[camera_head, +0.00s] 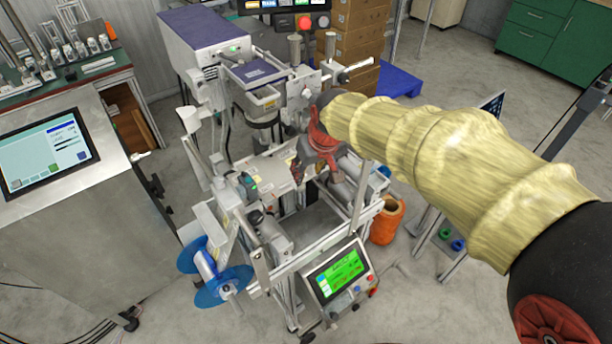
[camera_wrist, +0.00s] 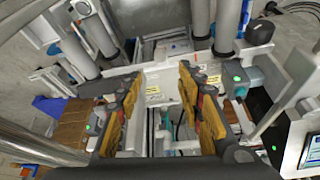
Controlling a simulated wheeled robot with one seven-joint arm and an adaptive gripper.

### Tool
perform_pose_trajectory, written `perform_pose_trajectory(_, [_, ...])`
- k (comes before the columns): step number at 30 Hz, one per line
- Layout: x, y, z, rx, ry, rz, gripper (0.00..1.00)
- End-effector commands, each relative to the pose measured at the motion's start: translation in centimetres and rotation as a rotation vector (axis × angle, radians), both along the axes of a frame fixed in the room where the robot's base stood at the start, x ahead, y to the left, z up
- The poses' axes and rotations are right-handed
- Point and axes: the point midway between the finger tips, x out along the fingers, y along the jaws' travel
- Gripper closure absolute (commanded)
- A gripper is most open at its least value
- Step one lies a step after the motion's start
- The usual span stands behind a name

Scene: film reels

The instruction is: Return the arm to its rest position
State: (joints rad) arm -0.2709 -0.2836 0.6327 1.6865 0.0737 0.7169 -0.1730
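My arm (camera_head: 440,140), in a pale yellow ribbed cover, reaches in from the right edge in the head view. My gripper (camera_head: 322,140), with red parts, is at its end over the middle of the grey machine (camera_head: 270,190). In the wrist view my gripper (camera_wrist: 160,90) has its two yellow-padded fingers spread apart. No object shows held between them; machine parts are visible through the gap. Whether the fingers touch the machine cannot be told.
The machine's posts and brackets stand close around my gripper. A blue reel (camera_head: 237,279) is at its front left and an orange spool (camera_head: 387,222) at its right. A control screen (camera_head: 340,272) is in front. Cardboard boxes (camera_head: 352,47) stand behind. Floor at right is partly clear.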

Motion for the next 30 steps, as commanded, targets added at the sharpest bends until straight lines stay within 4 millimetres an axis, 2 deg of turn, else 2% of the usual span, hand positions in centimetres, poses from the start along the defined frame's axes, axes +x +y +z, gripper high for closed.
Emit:
perform_pose_trajectory(6, [-0.3,-0.1,0.6,-0.001,0.002,0.0,0.62])
perform_pose_trajectory(21, [-0.7,-0.3,0.4,0.003,0.02,-0.022,0.62])
perform_pose_trajectory(23, [-1.6,-0.6,-0.6,-0.004,0.046,-0.03,0.62])
perform_pose_trajectory(25, [-3.5,-1.2,-1.7,-0.014,0.088,-0.045,0.62])
perform_pose_trajectory(30, [-10.0,-4.5,-0.6,-0.025,0.134,-0.111,0.62])
